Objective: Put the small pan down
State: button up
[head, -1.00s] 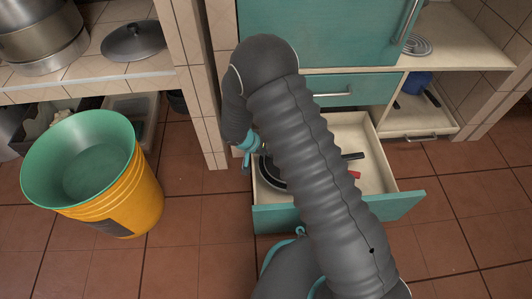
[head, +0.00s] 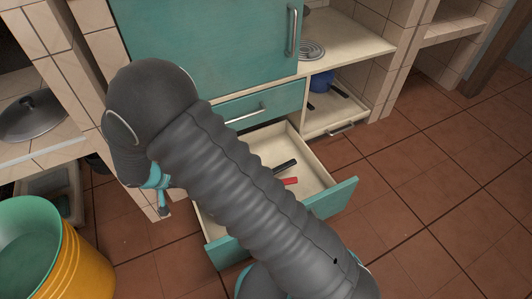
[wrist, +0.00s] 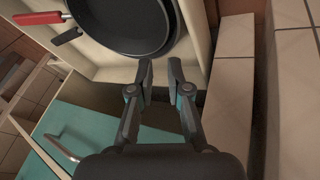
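Two dark pans lie in the open drawer, one nested in the other. The inner pan (wrist: 122,18) shows in the wrist view, with the rim of the other around it. One red handle (wrist: 40,18) and one black handle (wrist: 66,37) point left there. In the head view my arm hides the pan bodies; only the black handle (head: 285,166) and the red handle (head: 290,181) show. My gripper (wrist: 160,66) is open, with a narrow empty gap, its fingertips beside the pans' rim. In the head view my gripper (head: 162,192) shows only partly, at the drawer's left side.
The teal-fronted drawer (head: 335,200) stands open below a cabinet (head: 200,50). A yellow bucket (head: 85,265) stands at the lower left. A pot lid (head: 32,115) lies on the tiled counter. A tiled pillar (wrist: 232,80) is close beside my gripper. Floor at the right is clear.

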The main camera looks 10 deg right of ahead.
jog(key=s+d+r+y, duration=0.2)
jog(key=d+r, duration=1.5)
jog(key=r, duration=0.5)
jog(key=s+d+r+t+y, duration=0.1)
jog(key=s+d+r, duration=0.4)
jog(key=s, duration=0.4)
jog(key=s+d+r+n+y, duration=0.1)
jog(key=s+d+r, duration=0.5)
jog(key=s+d, duration=0.2)
jog(key=shift+s+d+r+t, duration=0.25)
jog(key=shift+s+t, duration=0.15)
jog(key=shift+s, duration=0.4)
